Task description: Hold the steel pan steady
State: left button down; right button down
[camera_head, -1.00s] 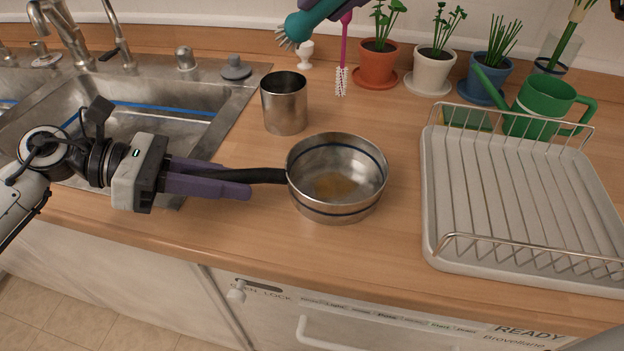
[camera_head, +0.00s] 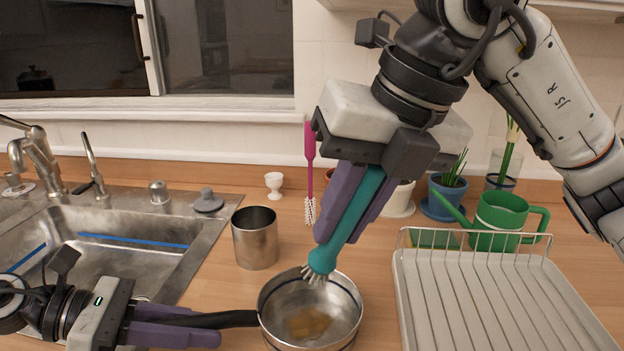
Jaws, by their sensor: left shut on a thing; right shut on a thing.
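The steel pan (camera_head: 340,289) sits on the wooden counter, with a brownish stain on its inner bottom. Its black handle (camera_head: 226,319) points left. My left gripper (camera_head: 198,330) is shut on that handle. My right gripper (camera_head: 345,225) is shut on a teal brush (camera_head: 357,216). The brush slants down, with its pale bristles (camera_head: 318,275) over the pan's back rim area. I cannot tell whether the bristles touch the pan.
A steel cup (camera_head: 255,240) stands behind the pan. The sink (camera_head: 120,250) is at the left. A dish rack (camera_head: 490,300) and a green watering can (camera_head: 500,220) are at the right. A pink brush (camera_head: 310,165) and potted plants (camera_head: 447,190) line the back.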

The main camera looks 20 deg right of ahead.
aim_at(328, 270)
jog(key=shift+s+d+f, duration=0.15)
jog(key=shift+s+f, duration=0.1)
jog(key=shift+f, duration=2.4)
jog(key=shift+f, duration=3.55)
jog(key=shift+w, duration=3.8)
jog(key=shift+s+a, duration=0.6)
jog(key=shift+s, duration=3.2)
jog(key=shift+r, duration=4)
